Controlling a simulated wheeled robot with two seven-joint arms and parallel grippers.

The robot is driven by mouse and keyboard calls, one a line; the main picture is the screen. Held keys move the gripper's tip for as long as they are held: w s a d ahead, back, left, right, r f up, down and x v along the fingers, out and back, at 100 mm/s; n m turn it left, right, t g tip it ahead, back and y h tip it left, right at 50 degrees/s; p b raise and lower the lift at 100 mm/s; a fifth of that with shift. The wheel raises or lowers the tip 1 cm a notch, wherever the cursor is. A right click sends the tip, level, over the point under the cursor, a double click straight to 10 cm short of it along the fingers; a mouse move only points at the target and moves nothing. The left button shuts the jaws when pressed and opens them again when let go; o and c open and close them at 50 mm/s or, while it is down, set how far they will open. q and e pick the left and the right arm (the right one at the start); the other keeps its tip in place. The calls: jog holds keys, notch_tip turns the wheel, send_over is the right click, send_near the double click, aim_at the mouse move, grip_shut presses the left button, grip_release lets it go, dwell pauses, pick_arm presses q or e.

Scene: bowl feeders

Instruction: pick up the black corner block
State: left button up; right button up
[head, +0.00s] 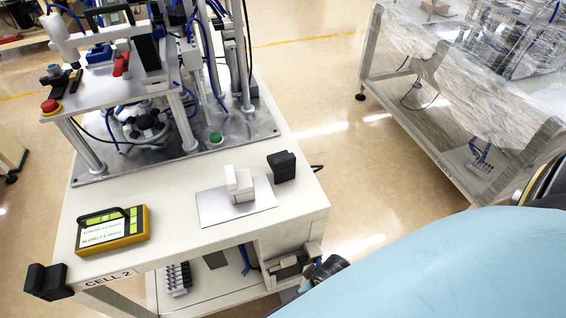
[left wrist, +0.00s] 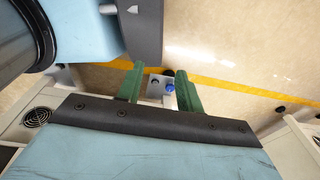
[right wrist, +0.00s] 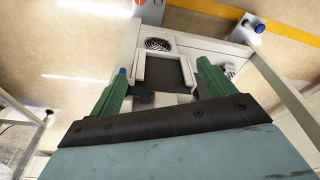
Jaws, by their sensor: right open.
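Two black blocks sit at corners of the white CELL 2 table in the head view. One black corner block (head: 283,166) is at the right, near the far right corner. The other black corner block (head: 47,281) is at the front left corner. My left gripper (left wrist: 159,70) shows green fingers apart, with nothing held between them. My right gripper (right wrist: 162,66) also has its green fingers wide apart and is empty. A white cabinet side shows beyond it. Neither gripper's fingers can be made out in the head view, and neither wrist view clearly shows a corner block.
On the table (head: 180,240) are a white piece (head: 241,184) on a thin plate (head: 212,207) and a yellow-framed device (head: 110,230). A machine with a red button (head: 49,106) stands behind. A wrapped cart (head: 440,110) is at the right, with open floor between.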

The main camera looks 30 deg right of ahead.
jog(key=w+a+r+t+y+p, duration=0.1)
jog(key=w+a+r, duration=0.25)
jog(key=r, duration=0.85)
jog(key=w+a+r+y+p, duration=0.15)
jog(key=w+r, duration=0.25)
jog(key=r, duration=0.7)
notch_tip(320, 180, up, 14)
jog(key=m+g+h, duration=0.3)
jog(key=m+g, duration=0.1)
send_over(284, 158)
jog(key=f, duration=0.2)
jog(key=f+b, duration=0.1)
jog(key=f, duration=0.5)
jog(key=shift+s+a+b, duration=0.2)
jog(key=shift+s+b, duration=0.05)
jog(key=shift+b, duration=0.05)
jog(key=f, duration=0.2)
jog(key=f+b, duration=0.1)
jog(key=f, duration=0.2)
jog(key=shift+w+d, duration=0.2)
pick_arm(q)
jog(key=shift+s+d+r, duration=0.1)
jog(key=shift+s+d, duration=0.5)
jog(key=shift+s, duration=0.25)
